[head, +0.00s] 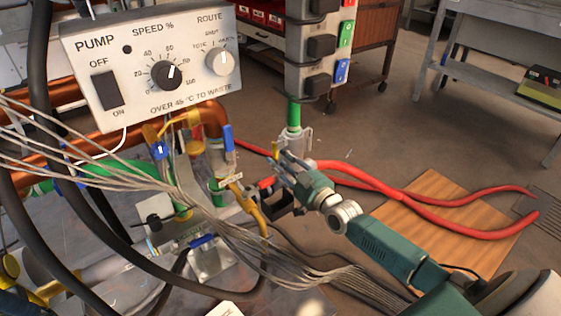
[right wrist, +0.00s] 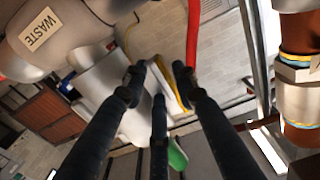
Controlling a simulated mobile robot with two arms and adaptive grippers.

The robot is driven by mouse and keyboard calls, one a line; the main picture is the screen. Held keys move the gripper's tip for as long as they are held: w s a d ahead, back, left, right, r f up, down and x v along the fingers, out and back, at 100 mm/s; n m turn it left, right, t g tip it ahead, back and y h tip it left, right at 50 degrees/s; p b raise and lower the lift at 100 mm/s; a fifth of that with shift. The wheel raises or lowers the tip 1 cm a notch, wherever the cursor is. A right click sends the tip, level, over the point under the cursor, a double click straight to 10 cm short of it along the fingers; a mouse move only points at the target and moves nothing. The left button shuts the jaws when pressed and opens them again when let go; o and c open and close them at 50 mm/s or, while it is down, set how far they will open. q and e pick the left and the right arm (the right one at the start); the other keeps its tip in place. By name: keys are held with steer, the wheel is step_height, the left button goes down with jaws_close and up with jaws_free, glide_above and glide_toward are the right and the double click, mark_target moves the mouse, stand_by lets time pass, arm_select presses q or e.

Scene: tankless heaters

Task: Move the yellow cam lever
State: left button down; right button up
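A small yellow lever (head: 275,149), which looks like the cam lever, stands beside the clear fitting (head: 294,141) under the green hose. My right gripper (head: 283,160) is at this fitting, with its fingertips close to the lever. In the right wrist view, a yellow strip (right wrist: 179,96) lies between the middle and right fingers of my right gripper (right wrist: 160,80). The three dark fingers are spread apart. I cannot tell whether any finger touches the lever. My left gripper is not in view.
A pump control panel (head: 150,62) stands at upper left. A bundle of grey cables (head: 270,250) crosses the front. A blue-handled valve (head: 228,140) and a bent yellow lever (head: 250,205) stand left of my right gripper. Red hoses (head: 440,215) run across the floor at right.

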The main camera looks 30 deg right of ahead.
jaws_close()
